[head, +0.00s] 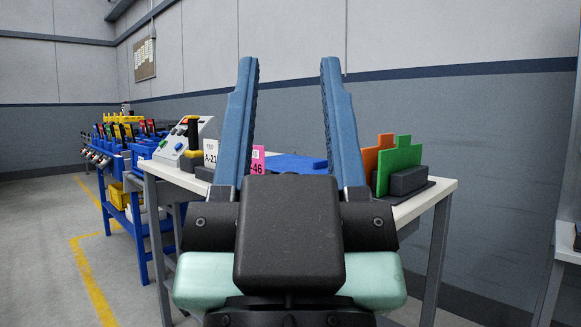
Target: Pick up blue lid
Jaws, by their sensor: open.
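A flat blue piece, which looks like the blue lid (296,163), lies on the white table (436,190) in the head view. It shows between the two fingers of my gripper, and the gripper body hides its lower part. My gripper (290,64) is open and empty, with its two long blue fingers pointing up in the picture. The fingertips appear well above the lid in the picture, against the wall. I cannot tell how far the fingers are from the lid.
On the table, green (398,157) and orange (374,154) plates stand upright in a dark holder at the right. A tag marked A-21 (210,153), a pink tag (258,160) and a control box (177,147) are at the left. A blue workbench (138,215) stands farther left; floor is open there.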

